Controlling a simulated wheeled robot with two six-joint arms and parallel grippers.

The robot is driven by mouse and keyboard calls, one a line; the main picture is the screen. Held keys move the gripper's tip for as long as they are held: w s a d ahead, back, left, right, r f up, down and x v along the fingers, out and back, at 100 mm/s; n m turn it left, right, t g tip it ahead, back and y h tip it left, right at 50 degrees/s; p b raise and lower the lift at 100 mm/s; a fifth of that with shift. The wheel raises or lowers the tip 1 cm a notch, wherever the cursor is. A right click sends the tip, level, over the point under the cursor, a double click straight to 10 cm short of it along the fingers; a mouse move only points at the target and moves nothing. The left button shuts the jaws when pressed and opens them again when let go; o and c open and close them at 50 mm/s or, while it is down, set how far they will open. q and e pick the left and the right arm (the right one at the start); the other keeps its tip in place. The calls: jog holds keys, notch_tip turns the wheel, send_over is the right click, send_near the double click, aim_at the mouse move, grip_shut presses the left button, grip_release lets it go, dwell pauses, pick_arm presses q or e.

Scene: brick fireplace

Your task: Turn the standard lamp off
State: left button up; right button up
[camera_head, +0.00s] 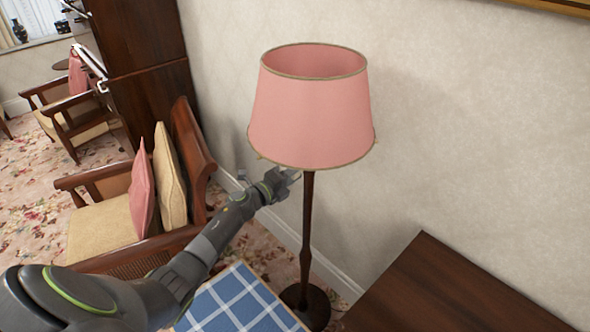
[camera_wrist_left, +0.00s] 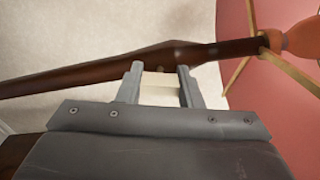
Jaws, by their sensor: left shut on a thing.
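The standard lamp has a pink shade (camera_head: 312,110) with a tan trim, a dark wooden pole (camera_head: 307,225) and a round dark base (camera_head: 312,305). It stands upright near the wall. My left gripper (camera_head: 291,177) is at the upper pole, just below the shade. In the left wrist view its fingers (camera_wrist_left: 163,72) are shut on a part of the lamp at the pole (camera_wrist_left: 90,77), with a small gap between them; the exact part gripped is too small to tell. The shade's inside (camera_wrist_left: 265,85) shows at the right there. I cannot clearly tell whether the lamp is lit. My right gripper is not in view.
A wooden armchair (camera_head: 193,145) with cushions stands left of my left arm. A blue checked cloth (camera_head: 228,305) lies below the arm. A dark wooden top (camera_head: 440,295) is at the lower right. The wall (camera_head: 470,130) is close behind the lamp.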

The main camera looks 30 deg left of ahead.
pick_arm(q)
jog(key=shift+n+p, duration=0.6)
jog(key=shift+n, duration=0.9)
jog(key=shift+f, duration=0.1)
jog(key=o, duration=1)
jog(key=shift+s+a, duration=0.1)
jog(key=shift+b+v, duration=1.7)
jog(key=shift+v, duration=6.85)
jog(key=shift+a+f, duration=0.1)
